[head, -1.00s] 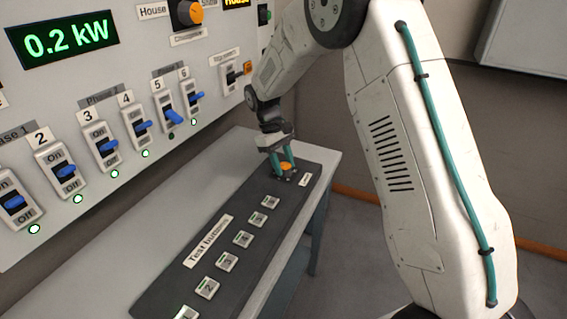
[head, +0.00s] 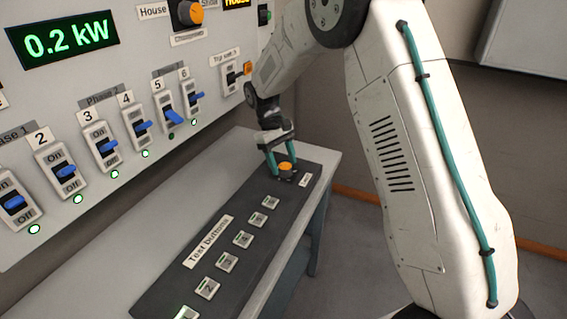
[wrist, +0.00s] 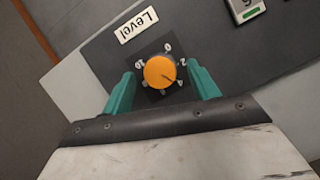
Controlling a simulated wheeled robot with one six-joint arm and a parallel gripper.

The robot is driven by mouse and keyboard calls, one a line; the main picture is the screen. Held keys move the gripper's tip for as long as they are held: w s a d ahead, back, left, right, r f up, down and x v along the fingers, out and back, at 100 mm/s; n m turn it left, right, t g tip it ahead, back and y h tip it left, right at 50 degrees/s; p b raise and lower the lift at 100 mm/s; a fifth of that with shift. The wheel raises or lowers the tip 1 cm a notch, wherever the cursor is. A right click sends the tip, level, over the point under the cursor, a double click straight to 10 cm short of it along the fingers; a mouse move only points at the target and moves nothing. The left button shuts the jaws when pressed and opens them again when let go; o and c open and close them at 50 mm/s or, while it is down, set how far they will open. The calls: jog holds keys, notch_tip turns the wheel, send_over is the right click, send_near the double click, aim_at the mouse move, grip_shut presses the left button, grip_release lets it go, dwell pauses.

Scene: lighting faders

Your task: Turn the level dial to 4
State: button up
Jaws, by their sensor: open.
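The level dial is an orange round knob (head: 286,167) at the far end of the dark test-button panel (head: 210,248). In the wrist view the knob (wrist: 158,72) shows a dark pointer line directed to the lower right, toward the 4 mark (wrist: 181,84). The marks 0, 2 and 10 also show around it. My gripper (wrist: 160,70) is open, with one teal finger on each side of the knob and a gap visible on both sides. In the head view my gripper (head: 281,163) is just above the panel at the knob.
A "Level" label (wrist: 138,25) lies beside the dial. Several test buttons (head: 243,239) line the panel. The wall board holds blue switches (head: 67,171), an orange selector knob (head: 190,13) and a green "0.2 kW" display (head: 65,38). The bare grey bench (head: 160,205) lies between board and panel.

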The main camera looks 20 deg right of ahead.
aim_at(280, 167)
jog(key=v, duration=0.7)
jog(key=shift+f, duration=0.1)
jog(key=s, duration=0.1)
jog(key=s+f+m, duration=0.1)
jog(key=s, duration=0.1)
jog(key=shift+s+f, duration=0.1)
jog(key=shift+f, duration=0.15)
jog(key=s+d+r+m+t, duration=0.1)
jog(key=s+r, duration=0.3)
jog(key=s, duration=0.8)
jog(key=s+d+r+m+t+y, duration=0.1)
jog(key=s+r, duration=0.4)
jog(key=s, duration=0.7)
jog(key=s+d+r+m+t+y, duration=0.1)
jog(key=s+r, duration=0.4)
jog(key=s, duration=0.8)
jog(key=shift+d+m+t, duration=0.7)
jog(key=shift+d+t, duration=0.25)
jog(key=shift+t, duration=0.15)
